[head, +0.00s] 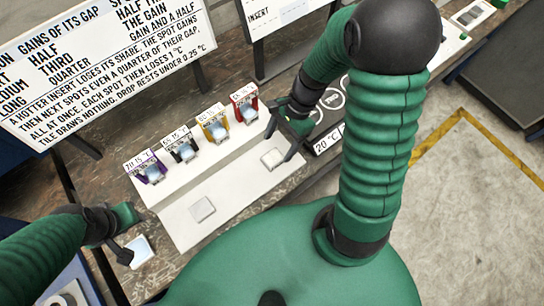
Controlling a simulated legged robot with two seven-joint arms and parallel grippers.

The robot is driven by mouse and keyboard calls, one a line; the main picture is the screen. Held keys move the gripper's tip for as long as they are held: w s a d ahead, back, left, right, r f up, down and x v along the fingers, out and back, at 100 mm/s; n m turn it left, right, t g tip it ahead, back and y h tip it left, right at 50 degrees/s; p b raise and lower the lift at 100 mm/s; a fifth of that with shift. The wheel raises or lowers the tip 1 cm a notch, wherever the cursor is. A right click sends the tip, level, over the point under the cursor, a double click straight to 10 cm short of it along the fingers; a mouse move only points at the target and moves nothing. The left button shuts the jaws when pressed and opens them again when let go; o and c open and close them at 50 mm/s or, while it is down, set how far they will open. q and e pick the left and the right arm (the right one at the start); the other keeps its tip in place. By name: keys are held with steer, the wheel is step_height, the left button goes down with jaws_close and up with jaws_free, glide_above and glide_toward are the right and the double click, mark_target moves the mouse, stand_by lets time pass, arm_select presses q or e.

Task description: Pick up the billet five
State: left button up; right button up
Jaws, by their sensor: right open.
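No piece reads as billet five at this size. Pale bluish pieces sit in a row of coloured holders: purple (151,171), black (183,150), yellow (215,127) and red (246,107). Each holder has a small temperature label on top. My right gripper (281,139) is open and empty above the right end of the white board, just right of the red holder. A pale square tile (272,158) lies on the board close to its fingers. My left gripper (126,236) is at the lower left, beside a pale piece (140,251); its jaws do not show clearly.
The white board (240,184) has another square tile (202,208) on its front part. A large text sign (95,65) stands behind on the wooden bench. A dark panel with white circles (331,99) and a 20 °C label (328,139) are right of my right gripper.

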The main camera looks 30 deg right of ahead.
mark_target(274, 157)
steer(key=shift+s+a+f, duration=0.15)
steer(key=shift+a+f, duration=0.15)
steer(key=shift+f, duration=0.05)
steer(key=x, duration=0.4)
steer(key=shift+s+f, duration=0.1)
steer(key=shift+s, duration=0.05)
steer(key=shift+f, duration=0.25)
steer(key=shift+d, duration=0.2)
steer(key=shift+a, duration=0.1)
jaws_close()
